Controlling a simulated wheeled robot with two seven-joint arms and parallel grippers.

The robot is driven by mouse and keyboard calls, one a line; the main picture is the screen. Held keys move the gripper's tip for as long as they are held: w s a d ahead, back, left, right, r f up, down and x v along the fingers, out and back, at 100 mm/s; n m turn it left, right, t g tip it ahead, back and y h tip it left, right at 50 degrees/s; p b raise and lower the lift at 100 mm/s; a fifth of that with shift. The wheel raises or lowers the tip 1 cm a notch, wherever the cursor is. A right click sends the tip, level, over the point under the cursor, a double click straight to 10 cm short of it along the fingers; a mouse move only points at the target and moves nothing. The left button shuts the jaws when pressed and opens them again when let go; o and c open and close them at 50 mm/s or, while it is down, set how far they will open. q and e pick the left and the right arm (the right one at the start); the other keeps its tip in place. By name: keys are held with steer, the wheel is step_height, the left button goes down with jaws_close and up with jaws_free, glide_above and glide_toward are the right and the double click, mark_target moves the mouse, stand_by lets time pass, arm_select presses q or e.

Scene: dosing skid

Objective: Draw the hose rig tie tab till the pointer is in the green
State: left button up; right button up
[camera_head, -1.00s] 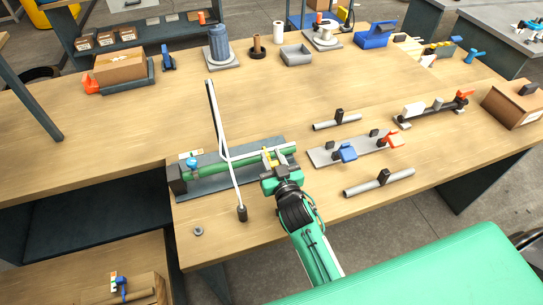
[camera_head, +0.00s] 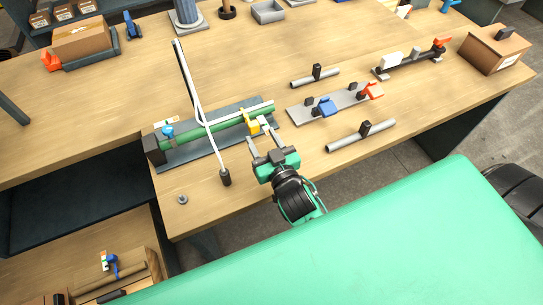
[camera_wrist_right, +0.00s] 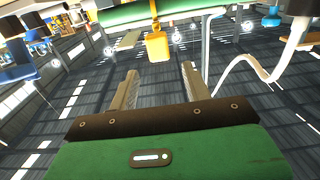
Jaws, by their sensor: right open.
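The hose rig is a grey plate (camera_head: 190,153) carrying a green hose (camera_head: 215,134). A yellow tab (camera_head: 252,127) sits at the hose's right end; in the right wrist view the yellow tab (camera_wrist_right: 157,46) hangs below the green hose (camera_wrist_right: 165,14). My right gripper (camera_head: 258,136) is open and empty, its fingers pointing at the tab from the near side. In the right wrist view a gap shows between the fingertips (camera_wrist_right: 159,72) and the tab. A small card with coloured bands (camera_head: 161,124) stands at the rig's left end; its pointer is too small to read. My left gripper is out of view.
A white bent line (camera_head: 204,120) crosses the rig and ends in a black piece (camera_head: 225,178) in front. A plate with blue and red handles (camera_head: 325,105) and a grey pipe (camera_head: 345,140) lie to the right. The bench front edge is close to my right arm.

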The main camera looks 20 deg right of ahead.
steer(key=shift+s+d+b, duration=0.1)
steer(key=shift+s+b, duration=0.35)
steer(key=shift+s, duration=2.2)
steer(key=s+d+f+g, duration=0.1)
steer(key=f+g, duration=0.1)
steer(key=s+d+f+g, duration=0.1)
steer(key=d+f+g, duration=0.1)
steer(key=s+d+f+g+h, duration=0.1)
steer(key=s+d+f+g, duration=0.1)
steer(key=shift+s+f+g, duration=0.1)
steer(key=shift+f+g, duration=0.1)
steer(key=shift+g, duration=0.2)
steer(key=s+d+f+n+g, duration=0.1)
steer(key=s+f+n+g, duration=0.15)
steer(key=s+g, duration=0.75)
step_height(320, 180, down, 30)
steer(key=s+t, duration=0.1)
steer(key=s, duration=0.1)
steer(key=s+d+f, duration=0.1)
steer(key=s+f, duration=0.8)
steer(key=f, duration=0.1)
steer(key=s+d+f+g, duration=0.1)
steer(key=s+d+f, duration=0.1)
steer(key=s+f, duration=0.8)
steer(key=shift+s+d+f, duration=0.15)
steer(key=shift+d+f, duration=0.1)
steer(key=shift+f, duration=0.3)
